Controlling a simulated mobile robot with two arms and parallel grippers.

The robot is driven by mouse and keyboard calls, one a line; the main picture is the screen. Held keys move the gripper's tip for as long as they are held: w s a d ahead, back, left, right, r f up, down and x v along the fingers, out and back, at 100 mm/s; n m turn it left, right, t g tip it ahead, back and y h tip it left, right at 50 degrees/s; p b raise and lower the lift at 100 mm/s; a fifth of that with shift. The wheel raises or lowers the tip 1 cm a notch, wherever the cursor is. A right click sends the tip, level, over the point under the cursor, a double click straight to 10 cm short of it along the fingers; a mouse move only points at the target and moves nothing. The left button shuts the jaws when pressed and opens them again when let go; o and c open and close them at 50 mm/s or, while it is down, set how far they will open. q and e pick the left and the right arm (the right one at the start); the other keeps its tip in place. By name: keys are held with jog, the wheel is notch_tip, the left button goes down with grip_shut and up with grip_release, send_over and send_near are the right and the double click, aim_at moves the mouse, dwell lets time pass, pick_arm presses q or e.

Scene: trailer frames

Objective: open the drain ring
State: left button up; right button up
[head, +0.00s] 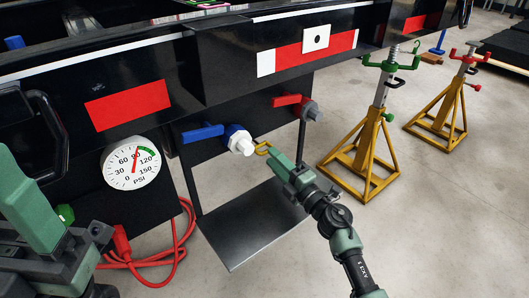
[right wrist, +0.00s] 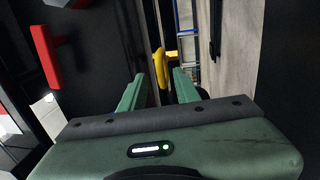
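The drain ring (head: 263,148) is a small yellow ring just right of the white fitting with the blue lever, under the trailer's side. My right gripper (head: 277,162) is right beside it, pointing at it from the lower right. In the right wrist view the yellow ring (right wrist: 160,62) shows between the tips of my two green fingers (right wrist: 160,82). The fingers stand apart, with a gap visible on each side of the ring. My left arm shows large at the lower left of the head view; its fingers cannot be made out clearly.
A blue lever valve (head: 203,133) and a red lever valve (head: 290,101) sit close to the ring. A pressure gauge (head: 131,163) and a red hose (head: 181,237) are at left. A dark panel (head: 250,225) hangs below. Yellow jack stands (head: 365,150) stand at right.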

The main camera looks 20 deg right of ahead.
aim_at(259, 145)
jog(key=shift+b+x, duration=0.35)
jog(key=shift+x, duration=1.75)
grip_shut()
jog(key=shift+r, duration=0.15)
